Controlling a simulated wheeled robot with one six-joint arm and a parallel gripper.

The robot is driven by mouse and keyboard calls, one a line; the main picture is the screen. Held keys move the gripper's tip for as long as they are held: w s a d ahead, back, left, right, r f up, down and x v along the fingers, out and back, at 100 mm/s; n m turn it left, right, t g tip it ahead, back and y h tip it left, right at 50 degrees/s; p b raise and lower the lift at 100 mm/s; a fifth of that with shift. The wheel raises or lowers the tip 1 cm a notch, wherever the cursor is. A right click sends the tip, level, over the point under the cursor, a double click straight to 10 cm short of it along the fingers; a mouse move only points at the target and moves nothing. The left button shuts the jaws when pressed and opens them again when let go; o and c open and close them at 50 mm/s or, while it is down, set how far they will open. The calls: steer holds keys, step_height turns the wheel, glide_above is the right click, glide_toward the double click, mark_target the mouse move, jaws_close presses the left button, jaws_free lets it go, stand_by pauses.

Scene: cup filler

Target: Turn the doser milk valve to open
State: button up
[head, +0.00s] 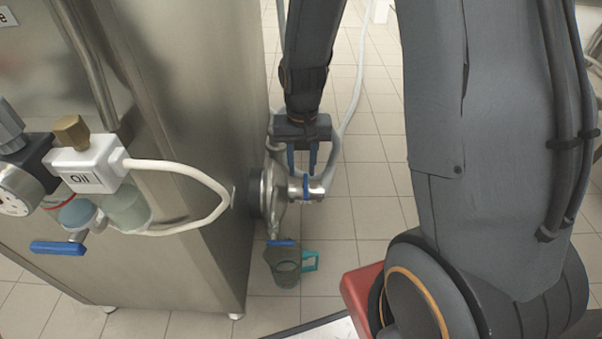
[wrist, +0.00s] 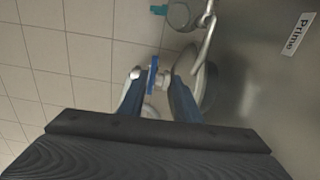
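A metal valve (head: 297,194) sticks out from the side of the steel machine, with a thin blue handle (head: 306,187) on it. The handle also shows in the wrist view (wrist: 153,75), seen almost edge-on. My gripper (head: 301,173) is just above the valve, its blue fingers pointing down. In the wrist view my gripper (wrist: 156,88) is open, with one finger to each side of the blue handle and visible space between. I cannot tell whether a finger touches the valve. The lower part of the valve is partly hidden by the fingers in the wrist view.
The steel machine (head: 190,180) stands close on the left. A white oil unit (head: 88,165) with hose and blue lever (head: 58,248) is on its front. A clear jug with a teal handle (head: 310,261) is below the valve. A red box (head: 358,295) is nearby; tiled floor lies open behind.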

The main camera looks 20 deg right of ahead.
mark_target(306, 190)
steer(key=shift+w+d+f+m, duration=0.15)
steer(key=shift+w+d+f, duration=0.2)
steer(key=shift+d+f, duration=0.15)
steer(key=shift+w+d+f+m, duration=0.15)
steer(key=shift+w+d+f, duration=0.2)
steer(key=shift+f, duration=0.25)
step_height(306, 190, down, 7)
steer(key=b, duration=0.4)
steer(key=shift+s+f, duration=0.1)
jaws_close()
